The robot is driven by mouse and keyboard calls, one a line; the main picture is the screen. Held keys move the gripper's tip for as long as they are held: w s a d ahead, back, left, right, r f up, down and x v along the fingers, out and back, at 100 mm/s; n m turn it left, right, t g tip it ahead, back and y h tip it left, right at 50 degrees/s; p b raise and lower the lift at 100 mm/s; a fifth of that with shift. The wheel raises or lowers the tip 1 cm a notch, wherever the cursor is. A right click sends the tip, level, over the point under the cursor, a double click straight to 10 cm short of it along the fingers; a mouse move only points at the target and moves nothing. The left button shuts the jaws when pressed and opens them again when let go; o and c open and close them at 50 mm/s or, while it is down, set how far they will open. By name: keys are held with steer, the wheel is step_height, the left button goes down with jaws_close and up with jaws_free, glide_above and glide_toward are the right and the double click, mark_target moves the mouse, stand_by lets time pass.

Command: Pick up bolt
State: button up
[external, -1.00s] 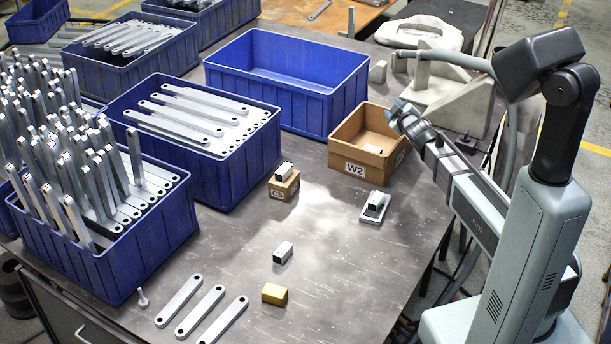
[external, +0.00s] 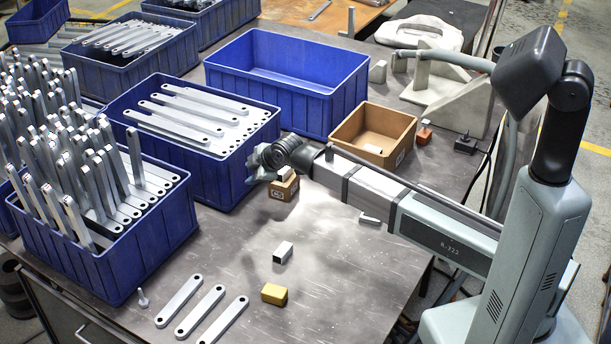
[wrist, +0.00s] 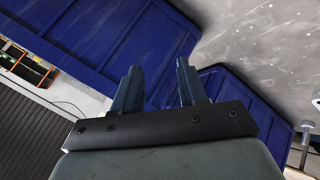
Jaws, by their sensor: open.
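A bolt-like metal piece also shows at the right edge of the wrist view (wrist: 305,142). My gripper (external: 252,177) is in the air by the right side of the middle blue crate, above and well behind the bolt. In the wrist view its two fingers (wrist: 158,75) are apart with nothing between them. In the external view the fingertips are small and hard to make out.
Blue crates of metal bars (external: 165,215) fill the left, with upright bars rising from the front one. An empty blue crate (external: 335,115) and cardboard box (external: 345,142) stand behind. Flat bars (external: 200,310), a yellow block (external: 274,293) and a metal-and-black block (external: 283,252) lie in front.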

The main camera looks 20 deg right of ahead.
steer(key=s+a+n+g, duration=0.5)
steer(key=s+a, duration=1.1)
steer(key=a, duration=0.2)
steer(key=g, duration=0.4)
glide_toward(145, 300)
steer(key=shift+n, duration=0.4)
steer(key=a+f, duration=0.2)
steer(key=s+a+f, duration=0.1)
steer(key=a+f, duration=0.1)
steer(key=shift+f, duration=0.3)
jaws_close()
